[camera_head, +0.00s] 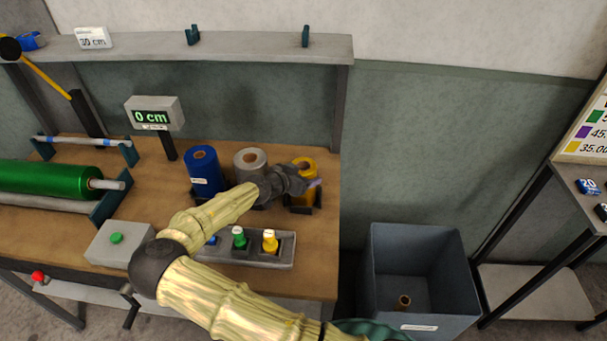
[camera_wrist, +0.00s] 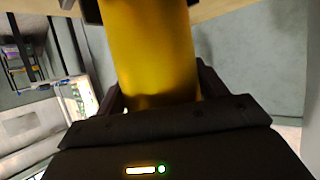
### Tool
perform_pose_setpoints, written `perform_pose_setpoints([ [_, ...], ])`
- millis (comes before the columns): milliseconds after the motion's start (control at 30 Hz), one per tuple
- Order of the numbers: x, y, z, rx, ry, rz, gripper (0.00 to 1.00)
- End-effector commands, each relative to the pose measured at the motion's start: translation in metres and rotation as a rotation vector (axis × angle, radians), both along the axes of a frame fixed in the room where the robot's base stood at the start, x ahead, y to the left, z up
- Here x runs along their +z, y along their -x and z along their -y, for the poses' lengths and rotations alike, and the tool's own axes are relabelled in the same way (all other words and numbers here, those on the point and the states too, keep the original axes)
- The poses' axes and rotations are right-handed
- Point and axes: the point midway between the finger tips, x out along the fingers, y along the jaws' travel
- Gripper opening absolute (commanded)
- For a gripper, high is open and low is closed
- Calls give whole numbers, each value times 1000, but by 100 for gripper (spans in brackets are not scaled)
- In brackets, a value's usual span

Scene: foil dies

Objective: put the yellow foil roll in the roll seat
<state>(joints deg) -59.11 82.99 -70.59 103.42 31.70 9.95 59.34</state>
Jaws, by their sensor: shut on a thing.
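The yellow foil roll (camera_head: 304,164) stands upright at the right end of the bench, beside the grey and blue rolls. My gripper (camera_head: 301,186) is shut on it from the front; the wrist view also shows the yellow roll (camera_wrist: 160,55) between the fingers. The gripper hides much of its lower part, so I cannot tell whether it touches the bench. A green roll (camera_head: 45,179) lies on a shaft at the left, its right end by a teal bracket (camera_head: 110,203). I cannot tell for certain which part is the roll seat.
Blue roll (camera_head: 203,171) and grey roll (camera_head: 250,162) stand close on the left. A tray with coloured knobs (camera_head: 269,242) and a green-button box (camera_head: 118,241) lie in front. A display reads 0 cm (camera_head: 152,115). A grey bin (camera_head: 420,255) stands right of the bench.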

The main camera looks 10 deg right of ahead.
Motion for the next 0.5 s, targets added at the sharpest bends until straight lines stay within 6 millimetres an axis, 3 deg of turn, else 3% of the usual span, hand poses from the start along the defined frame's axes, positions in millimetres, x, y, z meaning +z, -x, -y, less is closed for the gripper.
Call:
perform_pose_setpoints([
  [167,-3,0,-1,2,1,2,34],
  [200,-3,0,-2,2,0,0,79],
  [267,-2,0,-2,2,0,0,91],
  [500,-2,0,-2,2,0,0,93],
])
